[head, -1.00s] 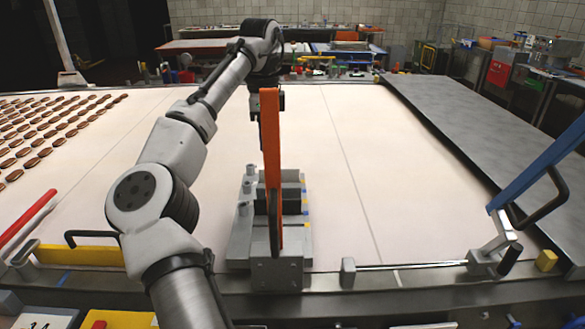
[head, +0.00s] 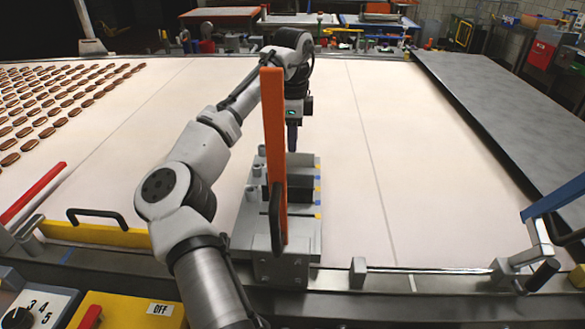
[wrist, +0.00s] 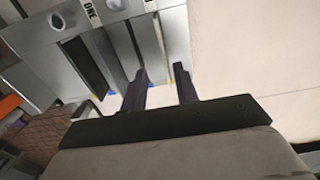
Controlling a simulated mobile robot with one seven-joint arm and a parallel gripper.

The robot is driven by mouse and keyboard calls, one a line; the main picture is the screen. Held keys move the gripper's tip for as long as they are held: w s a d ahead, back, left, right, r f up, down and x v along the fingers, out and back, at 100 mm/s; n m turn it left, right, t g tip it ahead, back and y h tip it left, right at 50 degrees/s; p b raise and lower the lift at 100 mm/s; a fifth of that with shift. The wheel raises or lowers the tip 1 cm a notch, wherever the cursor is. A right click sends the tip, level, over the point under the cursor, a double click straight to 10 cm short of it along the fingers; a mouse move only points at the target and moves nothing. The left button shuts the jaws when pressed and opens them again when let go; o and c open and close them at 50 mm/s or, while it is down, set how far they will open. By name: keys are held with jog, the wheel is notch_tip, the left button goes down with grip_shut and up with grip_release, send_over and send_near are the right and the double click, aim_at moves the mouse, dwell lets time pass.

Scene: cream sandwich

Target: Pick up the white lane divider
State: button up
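My gripper (head: 292,149) points down over the far end of a grey slotted rack (head: 305,240) on the cream conveyor. In the wrist view its two dark fingers (wrist: 161,90) stand apart, with no object clearly seen between them. The rack (wrist: 50,55) lies just beyond the fingers there, with upright plates, dark gaps, and yellow and blue marks along its edge. I cannot tell which part, if any, is the white lane divider. The orange lever (head: 273,130) hides part of the rack in the head view.
A yellow bar (head: 100,235) and red bar (head: 33,192) lie left, with rows of brown biscuits (head: 60,105) beyond. A blue lever (head: 555,198) stands at right. The belt right of the rack is clear.

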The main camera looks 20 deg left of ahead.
jog(key=shift+w+a+f+p, duration=0.15)
jog(key=shift+f+p, duration=0.3)
jog(key=shift+f, duration=0.9)
jog(key=shift+w+f+p, duration=0.15)
jog(key=shift+f+p, duration=0.25)
jog(key=shift+f, duration=0.9)
grip_shut()
